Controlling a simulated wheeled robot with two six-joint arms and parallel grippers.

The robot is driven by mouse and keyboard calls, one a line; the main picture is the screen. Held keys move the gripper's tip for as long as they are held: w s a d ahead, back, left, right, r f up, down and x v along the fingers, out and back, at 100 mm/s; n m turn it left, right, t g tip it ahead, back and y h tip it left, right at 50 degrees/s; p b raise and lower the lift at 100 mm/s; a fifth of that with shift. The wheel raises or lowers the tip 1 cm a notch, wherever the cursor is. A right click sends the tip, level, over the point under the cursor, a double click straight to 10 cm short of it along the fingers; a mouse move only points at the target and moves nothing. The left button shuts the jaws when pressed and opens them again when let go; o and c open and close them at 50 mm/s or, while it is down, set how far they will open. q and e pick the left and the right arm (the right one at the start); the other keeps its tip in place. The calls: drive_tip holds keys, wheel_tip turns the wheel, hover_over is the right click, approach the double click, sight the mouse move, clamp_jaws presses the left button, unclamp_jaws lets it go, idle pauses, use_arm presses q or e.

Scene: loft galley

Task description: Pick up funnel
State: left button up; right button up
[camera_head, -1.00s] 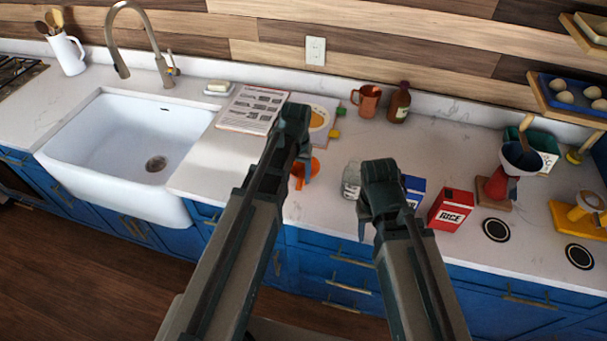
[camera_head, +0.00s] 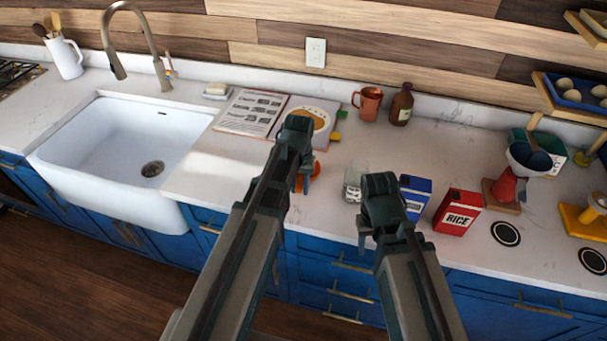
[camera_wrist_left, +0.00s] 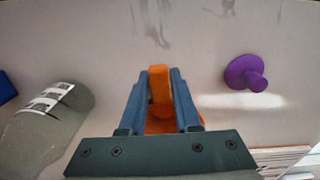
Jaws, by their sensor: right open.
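An orange funnel-like piece (camera_wrist_left: 160,86) stands between the fingers of my left gripper (camera_wrist_left: 161,75) in the left wrist view. A wider orange part shows below it, partly covered by the gripper. The fingers lie against both its sides and look shut on it. In the head view my left gripper (camera_head: 302,170) hides most of the orange funnel (camera_head: 313,173), low at the counter. My right gripper (camera_head: 372,232) is open and empty, above the counter's front edge, in front of a glass jar (camera_head: 354,178).
A purple knob-shaped object (camera_wrist_left: 247,74) lies right of the left gripper in the wrist view. A blue box (camera_head: 415,192) and red rice box (camera_head: 457,212) stand right of my right gripper. An open book (camera_head: 252,112) lies behind.

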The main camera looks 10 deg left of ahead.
use_arm(q)
clamp_jaws()
drive_tip(key=shift+r, duration=0.2)
use_arm(e)
drive_tip(key=shift+r, duration=0.2)
